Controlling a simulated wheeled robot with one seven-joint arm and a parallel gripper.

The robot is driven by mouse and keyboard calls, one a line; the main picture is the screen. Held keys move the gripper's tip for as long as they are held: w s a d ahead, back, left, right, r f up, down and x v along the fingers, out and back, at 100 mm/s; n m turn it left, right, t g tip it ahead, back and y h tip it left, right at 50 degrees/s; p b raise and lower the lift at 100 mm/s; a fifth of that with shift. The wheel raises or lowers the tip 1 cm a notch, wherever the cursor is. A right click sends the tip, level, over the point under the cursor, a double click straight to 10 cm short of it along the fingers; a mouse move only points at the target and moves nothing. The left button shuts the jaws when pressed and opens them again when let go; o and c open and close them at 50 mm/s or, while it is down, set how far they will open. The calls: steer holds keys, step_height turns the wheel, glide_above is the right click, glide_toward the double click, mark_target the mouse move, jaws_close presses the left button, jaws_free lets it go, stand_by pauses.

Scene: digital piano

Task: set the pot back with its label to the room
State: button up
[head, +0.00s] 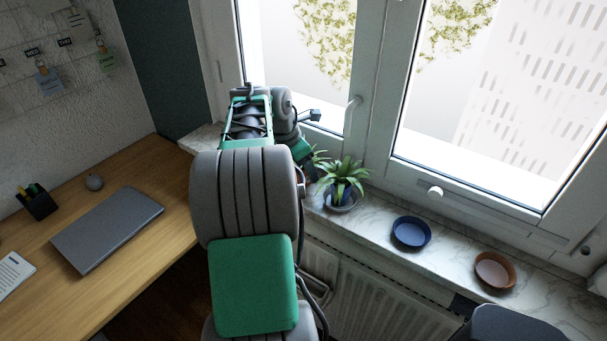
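A green leafy plant (343,175) stands on the marble windowsill, left of the blue saucer. Its pot (346,194) looks dark blue and small under the leaves, with a grey saucer or rim (342,208) around its base. I cannot make out a label on it. More green leaves (319,158) show just left of it, beside the end of my arm; what they grow from is hidden. My gripper (309,161) is at the far end of my arm, close to these leaves. Its fingers are too hidden and small to tell what they hold.
A blue saucer (411,233) and a terracotta saucer (495,269) lie empty on the windowsill (452,250). The window handle (353,113) juts out above the plant. A radiator (368,295) is below. A laptop (108,229) and pen holder (38,202) are on the desk.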

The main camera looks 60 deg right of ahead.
steer(key=shift+c, duration=0.2)
jaws_close()
stand_by(0.5)
